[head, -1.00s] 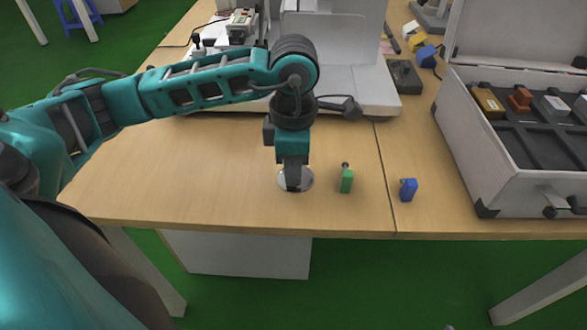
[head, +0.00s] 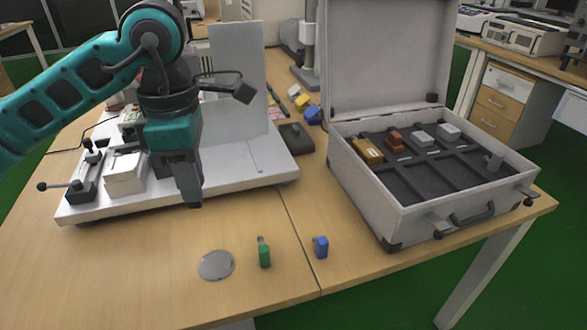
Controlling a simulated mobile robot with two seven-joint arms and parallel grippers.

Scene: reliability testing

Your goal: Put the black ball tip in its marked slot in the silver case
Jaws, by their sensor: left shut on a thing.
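My left gripper (head: 194,203) points down, raised above the table near the front edge of the white machine base. It is shut on a small dark thing, taken as the black ball tip; its shape is mostly hidden by the fingers. The open silver case (head: 372,193) stands to the right, its lid up. Its dark insert has several marked compartments, with bare ones (head: 407,185) towards the front left. I cannot read which slot is marked for the black tip. My right gripper is not in view.
A round silver disc (head: 216,265), a green tip (head: 264,252) and a blue tip (head: 321,247) are on the table's front part. The white machine base (head: 240,175) with an upright panel (head: 238,80) stands behind. The case holds a yellow block (head: 368,151) and an orange block (head: 394,140).

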